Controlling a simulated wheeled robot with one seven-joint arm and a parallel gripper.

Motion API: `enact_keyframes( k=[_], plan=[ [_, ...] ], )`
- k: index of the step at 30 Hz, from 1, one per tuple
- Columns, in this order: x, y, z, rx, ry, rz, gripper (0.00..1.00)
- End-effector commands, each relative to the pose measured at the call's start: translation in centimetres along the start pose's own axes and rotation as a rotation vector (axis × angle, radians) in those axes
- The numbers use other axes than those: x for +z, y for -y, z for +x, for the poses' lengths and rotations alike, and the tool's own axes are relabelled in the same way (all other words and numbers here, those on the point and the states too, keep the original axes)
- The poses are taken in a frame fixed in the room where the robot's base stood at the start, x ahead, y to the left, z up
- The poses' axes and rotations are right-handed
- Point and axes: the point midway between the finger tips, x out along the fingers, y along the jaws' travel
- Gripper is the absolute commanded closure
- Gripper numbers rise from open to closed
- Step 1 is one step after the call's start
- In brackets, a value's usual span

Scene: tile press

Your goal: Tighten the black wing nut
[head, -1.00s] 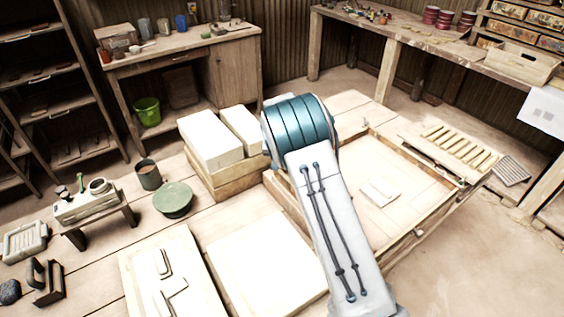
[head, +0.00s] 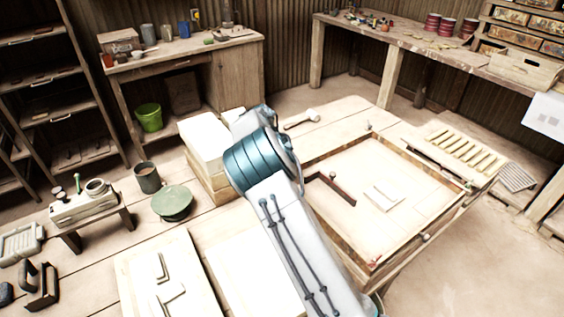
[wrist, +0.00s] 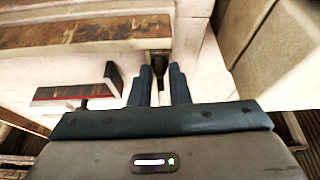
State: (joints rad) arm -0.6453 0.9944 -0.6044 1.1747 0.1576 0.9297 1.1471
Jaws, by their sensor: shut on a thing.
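My gripper (wrist: 161,78) shows in the wrist view, with its two dark blue-grey fingers close together. A small dark piece, which I take for the black wing nut (wrist: 158,58), sits between the fingertips beside the end of a worn wooden bar (wrist: 85,33). The fingers are shut on it, and they partly hide its shape. In the head view my arm hides the gripper and the wing nut.
A shallow wooden frame (head: 440,212) with a pale tile (head: 384,197) and a dark brown angled strip (head: 330,187) lies right of my arm. White blocks (head: 205,146) stand to the left. A green round dish (head: 172,203) and a dark cup (head: 147,178) are farther left.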

Motion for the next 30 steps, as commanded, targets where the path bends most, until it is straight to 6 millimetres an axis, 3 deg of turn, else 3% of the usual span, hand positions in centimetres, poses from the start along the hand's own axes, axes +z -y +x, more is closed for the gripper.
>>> enact_keyframes(
  k=[21,22,24,30],
  plan=[
    [0.04,0.16,-0.09,0.028,0.002,0.076,1.00],
    [0.04,0.16,-0.09,0.028,0.002,0.076,0.81],
    [0.04,0.16,-0.08,0.028,0.002,0.076,0.62],
    [0.02,0.12,-0.04,0.029,0.001,0.075,0.62]
  ],
)
